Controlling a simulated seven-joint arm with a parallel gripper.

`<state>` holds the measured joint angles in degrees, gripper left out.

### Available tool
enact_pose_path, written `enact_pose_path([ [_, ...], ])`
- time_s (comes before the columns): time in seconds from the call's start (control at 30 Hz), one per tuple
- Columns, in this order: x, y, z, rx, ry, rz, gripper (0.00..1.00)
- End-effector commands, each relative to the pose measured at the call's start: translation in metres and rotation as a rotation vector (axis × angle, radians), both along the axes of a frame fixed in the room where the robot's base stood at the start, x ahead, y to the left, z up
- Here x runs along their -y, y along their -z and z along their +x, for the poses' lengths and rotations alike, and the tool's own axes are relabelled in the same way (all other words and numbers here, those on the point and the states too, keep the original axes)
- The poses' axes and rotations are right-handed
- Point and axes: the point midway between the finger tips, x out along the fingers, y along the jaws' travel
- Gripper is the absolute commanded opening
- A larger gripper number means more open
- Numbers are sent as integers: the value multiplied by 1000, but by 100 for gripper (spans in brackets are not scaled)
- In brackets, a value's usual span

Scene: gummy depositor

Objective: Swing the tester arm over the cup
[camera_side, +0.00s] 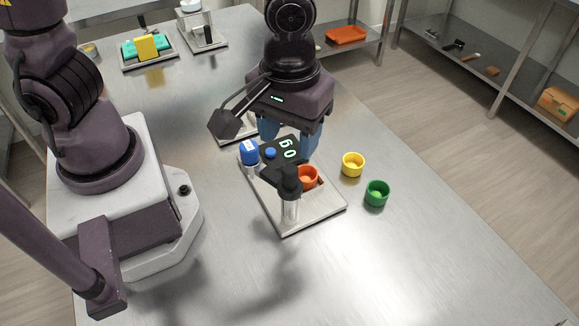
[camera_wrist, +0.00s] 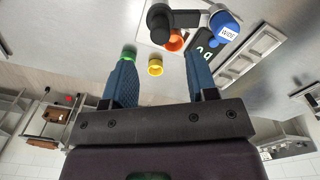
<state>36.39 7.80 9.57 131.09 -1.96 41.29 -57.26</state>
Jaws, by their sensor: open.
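The tester stands on a metal base plate (camera_side: 330,207), with a black-topped post (camera_side: 290,200) at its near side. Its arm runs from the post to a blue labelled head (camera_side: 249,152) at the left. In the wrist view the grey arm (camera_wrist: 190,18) and the blue head (camera_wrist: 226,26) show at the top. The orange cup (camera_side: 308,177) sits on the plate beside the post, partly hidden; the head is off to one side of it. It also shows in the wrist view (camera_wrist: 174,42). My gripper (camera_wrist: 160,60) is open and empty, with blue fingers, above the plate's far side.
A yellow cup (camera_side: 353,165) and a green cup (camera_side: 377,194) stand right of the plate. A dark panel (camera_side: 285,152) with lit digits is on the tester. Trays with other items (camera_side: 148,48) are at the back left. The table's front right is clear.

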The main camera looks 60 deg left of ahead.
Motion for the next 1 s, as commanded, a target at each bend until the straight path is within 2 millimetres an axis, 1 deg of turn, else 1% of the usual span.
enact_pose_path([
  [0.03, -1, 13, -1, -7, 0, 5, 53],
  [0.1, -1, 28, -1, -7, -1, 5, 53],
  [0.2, -1, 47, -1, -5, 0, 4, 53],
  [0.3, -1, 61, 0, -4, -1, 2, 53],
  [0.4, -1, 70, 0, -2, 0, 1, 53],
  [0.5, 0, 75, 0, -1, 0, 1, 53],
  [0.8, 0, 77, 0, 1, 1, 0, 53],
  [0.83, 0, 77, 0, 1, 1, -1, 48],
  [0.87, 0, 77, 0, 1, 1, 0, 41],
  [0.9, 0, 77, 0, 1, 1, -1, 32],
  [0.97, 0, 77, 0, 1, 1, 0, 18],
  [1.0, 0, 77, 0, 1, 1, 0, 9],
])
